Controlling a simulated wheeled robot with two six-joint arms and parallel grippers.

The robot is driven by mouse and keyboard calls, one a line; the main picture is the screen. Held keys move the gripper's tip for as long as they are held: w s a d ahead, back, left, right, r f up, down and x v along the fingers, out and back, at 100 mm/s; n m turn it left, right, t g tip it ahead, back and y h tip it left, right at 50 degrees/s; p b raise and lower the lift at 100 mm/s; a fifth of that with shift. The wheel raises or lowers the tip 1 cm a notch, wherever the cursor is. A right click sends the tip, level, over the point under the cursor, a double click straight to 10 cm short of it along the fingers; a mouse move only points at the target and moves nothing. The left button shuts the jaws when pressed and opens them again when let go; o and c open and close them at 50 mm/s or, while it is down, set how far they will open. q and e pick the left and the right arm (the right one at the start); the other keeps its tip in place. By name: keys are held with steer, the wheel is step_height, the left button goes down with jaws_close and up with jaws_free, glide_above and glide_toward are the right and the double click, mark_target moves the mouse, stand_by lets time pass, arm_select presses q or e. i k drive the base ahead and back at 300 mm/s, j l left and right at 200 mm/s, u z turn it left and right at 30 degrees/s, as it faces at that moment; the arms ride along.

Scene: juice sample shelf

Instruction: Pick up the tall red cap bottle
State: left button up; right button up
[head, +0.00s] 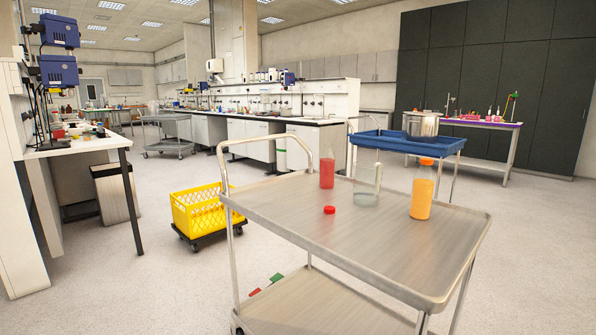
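A tall clear bottle with orange liquid and an orange-red cap (421,200) stands upright on the right part of a metal cart's top shelf (300,225). A tall container with red liquid (327,173) stands near the cart's back edge; I cannot make out a cap on it. A loose red cap (329,210) lies on the shelf in front of it. A clear glass beaker (367,190) stands between the red container and the orange bottle. Neither of my grippers is in view.
The cart's front top surface is bare. Small red and green items (276,278) lie on its lower shelf. A yellow crate (196,212) on a wheeled base stands left of the cart. A blue-topped cart (405,142) stands behind. A workbench (75,145) is at far left.

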mark_target(327, 158)
steer(key=i+j, duration=0.25)
steer(key=j, duration=0.2)
steer(key=i+j, duration=0.25)
steer(key=j, duration=0.2)
steer(key=i+j+u, duration=0.1)
steer(key=i+j, duration=0.15)
steer(key=j, duration=0.25)
